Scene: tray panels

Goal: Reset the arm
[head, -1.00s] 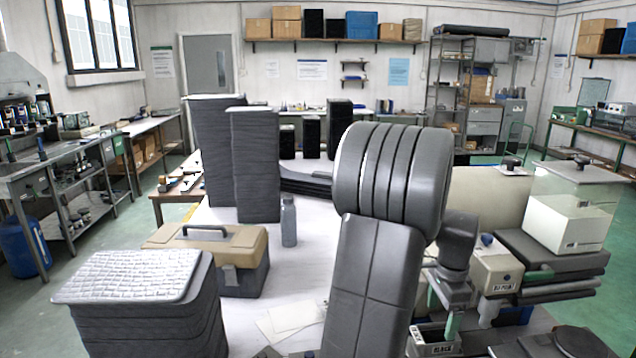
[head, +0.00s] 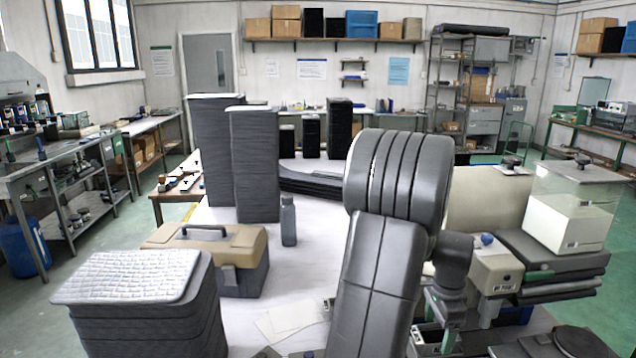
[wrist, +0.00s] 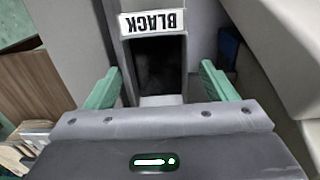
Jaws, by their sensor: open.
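My gripper (wrist: 157,88) shows in the wrist view with its two green fingers spread wide apart and nothing between them. Past the fingertips is a grey bin (wrist: 182,75) with a dark opening and a white label reading BLACK, upside down in this view. In the head view my grey arm covers the middle right of the table. The gripper is mostly hidden there behind the arm, near the labelled bins at the lower right.
Tall dark stacks (head: 255,165) stand at the back left of the white table. A tan toolbox (head: 208,245), a grey bottle (head: 288,222) and a padded stack (head: 135,310) stand left of my arm. A glass-topped white box (head: 568,222) is at right. The table's centre is fairly clear.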

